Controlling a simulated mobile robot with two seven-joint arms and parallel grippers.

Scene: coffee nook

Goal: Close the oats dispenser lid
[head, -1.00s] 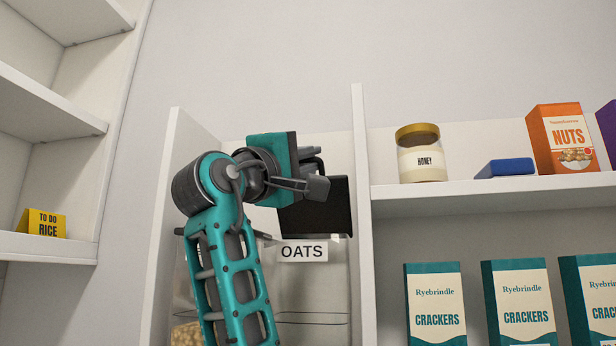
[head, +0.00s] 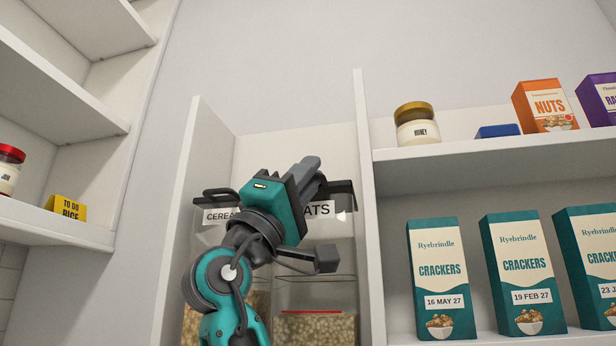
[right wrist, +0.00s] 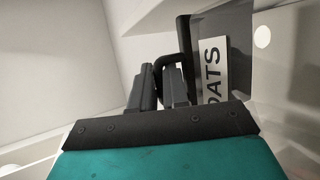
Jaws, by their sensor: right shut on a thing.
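The clear oats dispenser (head: 346,255) stands in the right part of a white cubby, its OATS label (head: 320,209) partly hidden by my gripper. Its dark lid (head: 343,188) lies roughly level along the dispenser's top; whether it is fully seated I cannot tell. My right gripper (head: 309,168) is at the lid's front. In the right wrist view the gripper (right wrist: 162,88) is shut on the lid's black loop handle (right wrist: 169,60), beside the OATS label (right wrist: 212,72). My left gripper is not in view.
A cereal dispenser (head: 208,232) stands close on the left, partly behind my arm. White cubby walls (head: 178,230) flank both. The right shelves hold a honey jar (head: 418,127), a nuts box (head: 546,105) and cracker boxes (head: 443,275). A yellow rice card (head: 67,206) is at left.

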